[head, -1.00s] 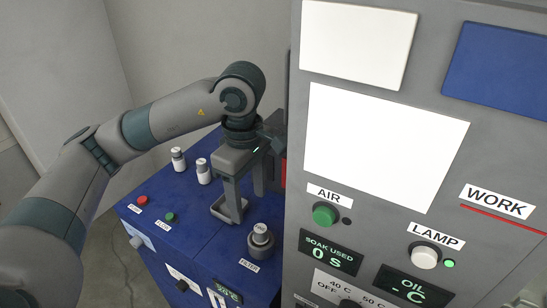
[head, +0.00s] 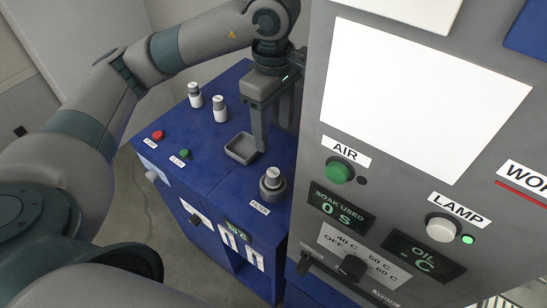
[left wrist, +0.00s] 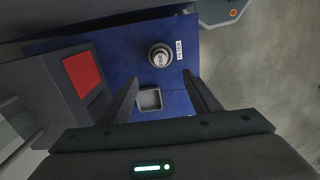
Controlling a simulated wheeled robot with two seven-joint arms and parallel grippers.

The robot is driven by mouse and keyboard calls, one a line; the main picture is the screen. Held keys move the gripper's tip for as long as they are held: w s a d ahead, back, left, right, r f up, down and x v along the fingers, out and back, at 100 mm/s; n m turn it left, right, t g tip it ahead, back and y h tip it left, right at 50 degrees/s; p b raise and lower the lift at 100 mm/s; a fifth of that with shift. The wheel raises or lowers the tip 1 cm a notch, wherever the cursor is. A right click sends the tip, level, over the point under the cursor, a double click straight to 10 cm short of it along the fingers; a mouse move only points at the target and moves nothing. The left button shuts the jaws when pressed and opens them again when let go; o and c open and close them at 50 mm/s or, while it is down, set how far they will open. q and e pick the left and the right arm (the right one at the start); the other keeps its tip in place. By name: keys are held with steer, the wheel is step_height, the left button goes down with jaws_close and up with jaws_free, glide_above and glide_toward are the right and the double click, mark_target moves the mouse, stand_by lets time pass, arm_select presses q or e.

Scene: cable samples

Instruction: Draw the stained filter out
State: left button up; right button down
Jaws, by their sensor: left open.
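The filter (head: 273,179) has a pale cap and sits in a dark round holder on the blue bench top, beside a label reading FILTER. Its stained part is hidden inside the holder. In the left wrist view the filter (left wrist: 159,56) shows from above, in front of the fingers. My left gripper (head: 276,128) is open and empty, pointing down above the bench behind the filter. Its two fingers (left wrist: 163,95) are apart, with a small square tray (head: 242,148) seen between them in the left wrist view (left wrist: 149,99). My right gripper is out of view.
Two white capped bottles (head: 219,107) stand at the bench's back left. A red button (head: 158,135) and a green button (head: 184,153) are near its left edge. A tall grey panel (head: 390,180) with AIR and LAMP buttons stands close on the right.

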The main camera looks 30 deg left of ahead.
mark_target(273, 172)
arm_select(q)
step_height(273, 172, down, 17)
steer(key=p, duration=0.4)
steer(key=shift+s+r+p, duration=0.1)
steer(key=shift+p, duration=0.25)
steer(key=c, duration=1.3)
steer(key=shift+r, duration=0.6)
steer(key=shift+r, duration=0.2)
steer(key=shift+r+p, duration=1.1)
steer(key=shift+r, duration=2.25)
